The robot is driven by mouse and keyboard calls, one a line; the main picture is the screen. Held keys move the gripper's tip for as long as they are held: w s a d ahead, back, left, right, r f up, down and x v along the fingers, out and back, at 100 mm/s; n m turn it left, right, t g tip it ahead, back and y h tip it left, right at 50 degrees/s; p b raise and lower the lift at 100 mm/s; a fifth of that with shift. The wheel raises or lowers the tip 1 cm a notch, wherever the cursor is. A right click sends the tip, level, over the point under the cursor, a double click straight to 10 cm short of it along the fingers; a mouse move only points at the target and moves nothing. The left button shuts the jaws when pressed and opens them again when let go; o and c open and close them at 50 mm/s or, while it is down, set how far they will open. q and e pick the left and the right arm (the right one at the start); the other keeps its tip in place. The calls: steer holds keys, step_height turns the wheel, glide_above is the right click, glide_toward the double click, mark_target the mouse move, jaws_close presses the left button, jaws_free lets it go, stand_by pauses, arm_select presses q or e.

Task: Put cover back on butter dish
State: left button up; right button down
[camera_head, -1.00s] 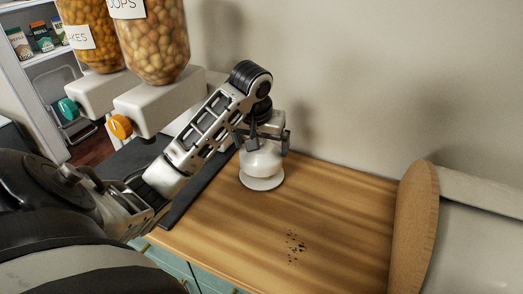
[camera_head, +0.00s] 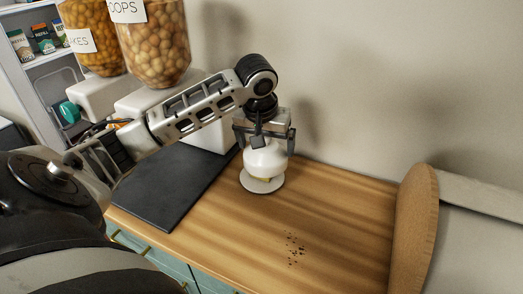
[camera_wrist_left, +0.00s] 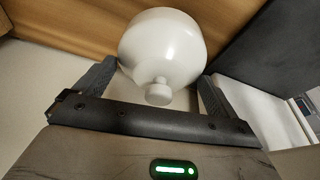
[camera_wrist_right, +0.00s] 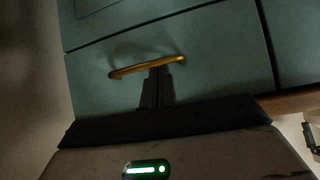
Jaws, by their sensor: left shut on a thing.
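My left gripper (camera_head: 265,146) comes down over the butter dish and is shut on its round white cover (camera_head: 264,160). The left wrist view shows the cover (camera_wrist_left: 162,48) and its small knob between the two fingers. The white dish base (camera_head: 258,189) lies on the wooden counter just below the cover. A strip of yellow butter (camera_head: 264,179) shows between cover and base, so the cover sits a little above the base, at least on the near side. My right gripper (camera_wrist_right: 158,85) is shut, its fingers together in front of a teal drawer.
A dark mat (camera_head: 170,185) lies left of the dish, below the cereal dispensers (camera_head: 155,45). Dark crumbs (camera_head: 293,247) lie on the counter (camera_head: 340,215). A wooden board (camera_head: 414,225) stands at the right. A gold handle (camera_wrist_right: 148,66) is on the drawer.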

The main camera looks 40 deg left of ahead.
arm_select(q)
steer(key=w+a, duration=0.1)
steer(key=a+f, duration=0.1)
steer(key=w+a+f, duration=0.1)
steer(key=shift+w+a, duration=0.3)
steer(key=shift+w, duration=0.05)
steer(key=shift+f, duration=2)
steer(key=shift+f, duration=1.35)
stand_by(0.6)
steer(key=o, duration=0.7)
steer(key=shift+r, duration=3.55)
